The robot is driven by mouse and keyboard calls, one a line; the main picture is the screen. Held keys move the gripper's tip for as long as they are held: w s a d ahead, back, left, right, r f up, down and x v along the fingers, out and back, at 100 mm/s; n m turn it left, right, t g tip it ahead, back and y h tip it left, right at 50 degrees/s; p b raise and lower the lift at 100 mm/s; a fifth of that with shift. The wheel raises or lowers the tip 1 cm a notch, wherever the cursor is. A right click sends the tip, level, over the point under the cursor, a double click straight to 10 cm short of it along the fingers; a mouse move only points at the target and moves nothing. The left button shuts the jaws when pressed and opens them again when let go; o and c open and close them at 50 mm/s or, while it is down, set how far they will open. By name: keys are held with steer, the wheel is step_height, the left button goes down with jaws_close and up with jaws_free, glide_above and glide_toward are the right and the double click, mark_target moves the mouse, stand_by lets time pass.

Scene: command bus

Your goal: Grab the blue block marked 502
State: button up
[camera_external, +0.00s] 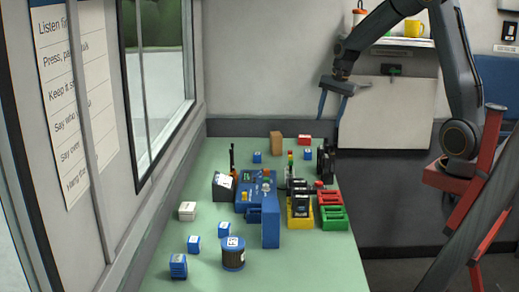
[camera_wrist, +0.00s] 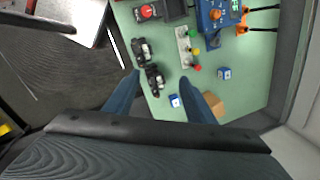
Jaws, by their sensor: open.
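Several small blue blocks with white labels stand on the green table; the numbers are too small to read, so I cannot tell which is 502. Two are at the far end: a far left blue block (camera_external: 257,157) and a far right blue block (camera_external: 308,154). Nearer are blue blocks (camera_external: 224,229), (camera_external: 194,244) and a larger ribbed one (camera_external: 178,266). My gripper (camera_external: 333,107) is open and empty, high above the far right table edge. In the wrist view its fingers (camera_wrist: 159,82) point down, with one blue block (camera_wrist: 175,100) between them and another blue block (camera_wrist: 224,73) right of them.
A brown block (camera_external: 276,143) stands by the far blue blocks. A blue device (camera_external: 262,190), black radios (camera_external: 300,198), yellow tray (camera_external: 300,221) and red and green trays (camera_external: 332,215) crowd the table's middle. A window wall borders the left.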

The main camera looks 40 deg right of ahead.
steer(key=w+d+f+m, duration=0.1)
steer(key=w+d+m, duration=0.55)
steer(key=w, duration=0.35)
steer(key=m+t+y+b, duration=0.1)
steer(key=m+y+b, duration=0.1)
steer(key=m, duration=0.5)
glide_above(307, 151)
steer(key=s+d, duration=0.1)
steer(key=d, duration=0.1)
step_height(307, 151, down, 14)
steer(key=shift+n, duration=0.25)
steer(key=shift+d+p+x, duration=0.15)
steer(key=shift+p+x, duration=0.7)
steer(key=shift+x, duration=1.1)
steer(key=shift+d+p+x, duration=0.15)
steer(key=shift+p+x, duration=0.65)
steer(key=shift+x, duration=1.15)
steer(key=shift+s+f, duration=0.15)
steer(key=shift+s, duration=0.05)
steer(key=shift+c, duration=0.4)
steer(key=c, duration=1)
